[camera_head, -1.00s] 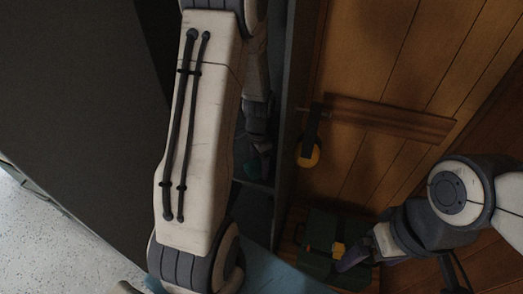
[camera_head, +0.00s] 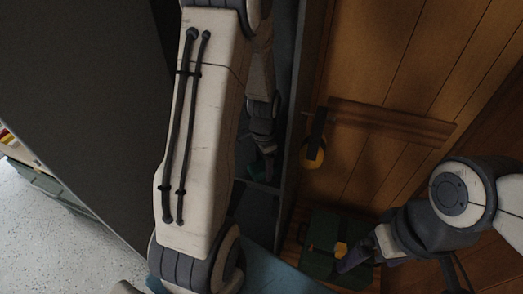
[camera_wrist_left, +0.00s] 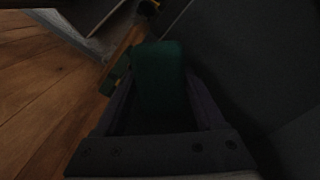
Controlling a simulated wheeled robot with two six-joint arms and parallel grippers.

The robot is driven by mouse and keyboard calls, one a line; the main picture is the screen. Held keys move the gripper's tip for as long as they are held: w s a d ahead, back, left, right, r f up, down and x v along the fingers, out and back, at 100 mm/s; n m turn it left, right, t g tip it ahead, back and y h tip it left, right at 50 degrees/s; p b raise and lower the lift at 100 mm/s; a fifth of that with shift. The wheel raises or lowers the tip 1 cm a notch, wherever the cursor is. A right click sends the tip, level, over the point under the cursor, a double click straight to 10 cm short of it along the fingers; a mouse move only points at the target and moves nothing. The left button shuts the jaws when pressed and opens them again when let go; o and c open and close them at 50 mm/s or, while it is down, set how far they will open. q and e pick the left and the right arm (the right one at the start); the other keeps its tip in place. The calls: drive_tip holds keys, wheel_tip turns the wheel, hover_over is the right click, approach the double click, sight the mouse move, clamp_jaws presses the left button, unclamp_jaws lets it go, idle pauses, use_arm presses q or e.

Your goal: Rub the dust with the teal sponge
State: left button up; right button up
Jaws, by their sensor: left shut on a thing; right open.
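The teal sponge (camera_wrist_left: 160,80) is between the two fingers of my left gripper (camera_wrist_left: 160,95) in the left wrist view. It looks dark green in the dim light. In the head view, my left gripper (camera_head: 264,146) is in a dark narrow space beside a grey upright panel, with a small bit of the sponge (camera_head: 267,168) showing below it. My right gripper (camera_head: 358,256) is open at the lower right, in front of a dark green box. I cannot make out any dust in either view.
The green box (camera_head: 332,222) with a yellow catch stands by the wooden wall (camera_head: 380,70). A yellow round item (camera_head: 313,153) hangs on that wall. A large dark panel (camera_head: 90,90) fills the left. Speckled floor (camera_head: 70,245) is open at lower left.

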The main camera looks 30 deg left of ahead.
use_arm(q)
drive_tip(key=shift+r+p, duration=1.8)
drive_tip(key=shift+r, duration=0.55)
